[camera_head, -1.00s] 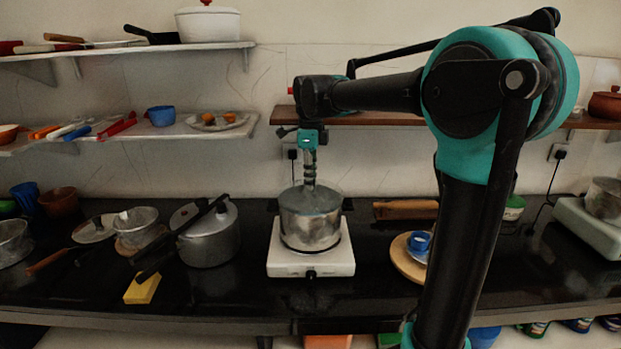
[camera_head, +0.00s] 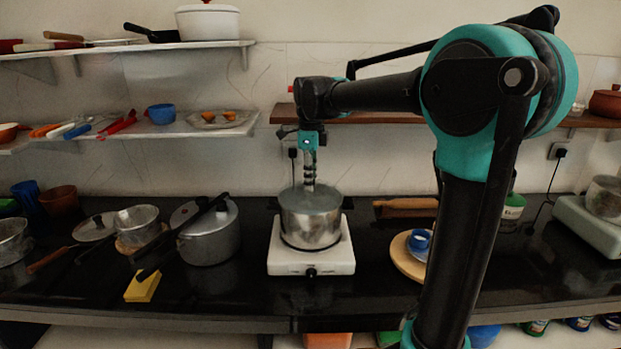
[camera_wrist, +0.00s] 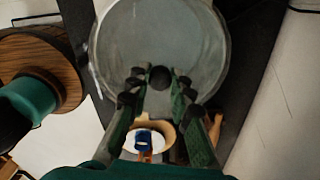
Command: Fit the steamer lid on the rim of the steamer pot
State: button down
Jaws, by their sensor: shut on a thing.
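The steamer pot (camera_head: 311,227) is a silver metal pot standing upright on a white hot plate in the middle of the counter. The steamer lid (camera_head: 311,199) is a grey disc at the top of the pot. In the wrist view the lid (camera_wrist: 160,40) fills the upper middle and hides the pot's rim. My gripper (camera_head: 309,183) points straight down over the pot. Its green fingers (camera_wrist: 159,80) are closed around the lid's dark round knob (camera_wrist: 160,76). The lid looks about level on the pot, but I cannot tell whether its whole edge is seated.
The white hot plate (camera_head: 311,262) is under the pot. A lidded pressure cooker (camera_head: 209,236) and a yellow block (camera_head: 142,287) are to the left. A round wooden board (camera_head: 405,263) with a blue cup (camera_head: 419,240) is to the right. Shelves are behind.

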jog(key=shift+r, duration=0.2)
dwell(0.5)
jog(key=shift+r, duration=0.3)
jog(key=shift+f, duration=0.7)
dwell(0.8)
jog(key=c, duration=1.3)
grip_release()
jog(key=shift+o, duration=0.2)
jog(key=o, duration=0.5)
jog(key=shift+o, duration=0.2)
